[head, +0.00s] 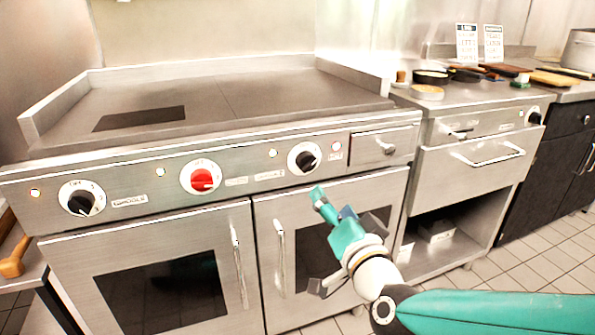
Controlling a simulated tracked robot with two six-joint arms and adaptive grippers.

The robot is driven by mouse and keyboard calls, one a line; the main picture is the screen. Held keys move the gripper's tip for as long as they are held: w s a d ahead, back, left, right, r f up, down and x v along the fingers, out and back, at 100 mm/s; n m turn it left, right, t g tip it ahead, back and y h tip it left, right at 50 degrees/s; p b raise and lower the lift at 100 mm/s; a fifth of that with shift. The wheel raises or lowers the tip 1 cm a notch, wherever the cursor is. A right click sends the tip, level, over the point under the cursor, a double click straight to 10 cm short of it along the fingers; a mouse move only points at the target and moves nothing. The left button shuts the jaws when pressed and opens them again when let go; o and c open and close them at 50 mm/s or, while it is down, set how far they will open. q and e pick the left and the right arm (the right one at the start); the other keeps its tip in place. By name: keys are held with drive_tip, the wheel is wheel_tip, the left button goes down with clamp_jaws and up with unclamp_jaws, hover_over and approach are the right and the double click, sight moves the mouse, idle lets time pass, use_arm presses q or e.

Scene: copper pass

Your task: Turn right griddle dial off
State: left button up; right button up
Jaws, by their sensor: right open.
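The griddle (225,92) is a wide steel unit with a flat top and a front panel. The right griddle dial (305,159) is a black knob on a white round plate at the right of the panel. Its exact pointer setting is too small to read. My right gripper (317,240) is open and empty, in front of the right cabinet door, below the right dial and apart from it. One teal finger reaches up toward the panel; the other finger is lower. My left gripper is not in view.
A red dial (202,179) and another black dial (81,200) sit further left on the panel. Cabinet door handles (280,258) stick out below. A counter (480,105) with pans and boards stands at right.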

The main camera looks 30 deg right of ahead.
drive_tip(key=p, duration=0.8)
approach(309, 166)
drive_tip(key=w, duration=0.2)
drive_tip(key=x, duration=0.8)
drive_tip(key=shift+d+b, duration=0.3)
drive_tip(key=shift+d, duration=0.1)
